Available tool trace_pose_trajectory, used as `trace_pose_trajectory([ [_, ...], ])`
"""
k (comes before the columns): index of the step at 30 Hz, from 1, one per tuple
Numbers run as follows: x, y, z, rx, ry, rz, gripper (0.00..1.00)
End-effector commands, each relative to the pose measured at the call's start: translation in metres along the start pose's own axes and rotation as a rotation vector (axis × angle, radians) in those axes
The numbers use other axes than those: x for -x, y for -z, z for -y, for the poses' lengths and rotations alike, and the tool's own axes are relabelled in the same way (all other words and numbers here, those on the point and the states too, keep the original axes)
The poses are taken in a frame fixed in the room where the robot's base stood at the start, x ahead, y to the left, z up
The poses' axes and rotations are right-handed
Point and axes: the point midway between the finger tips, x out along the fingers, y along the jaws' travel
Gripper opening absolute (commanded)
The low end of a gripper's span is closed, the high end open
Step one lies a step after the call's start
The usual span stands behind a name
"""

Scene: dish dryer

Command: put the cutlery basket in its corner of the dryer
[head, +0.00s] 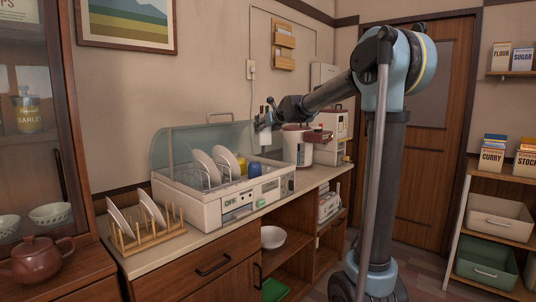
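The dish dryer (212,213) is a white box on the counter with a clear raised lid. White plates (203,167) stand in its rack, with a blue cup (254,170) and something yellow toward the right. My gripper (265,124) is at the dryer's back right, small in view. A pale, upright thing that looks like the cutlery basket (265,141) is directly below it, with dark tips above. Whether the fingers grip it, and whether it touches the dryer, is too small to tell.
A wooden rack (148,238) with two plates stands left of the dryer, and a brown teapot (43,260) further left. A white and red appliance (297,145) stands close to the right of my gripper. A bowl (272,237) sits on the open shelf below.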

Motion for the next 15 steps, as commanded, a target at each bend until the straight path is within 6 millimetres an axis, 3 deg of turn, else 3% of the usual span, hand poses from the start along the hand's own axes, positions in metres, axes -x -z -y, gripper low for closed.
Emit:
trace_pose_trajectory([
  [15,-0.025,0.063,0.001,-0.001,0.001,0.0,0.26],
])
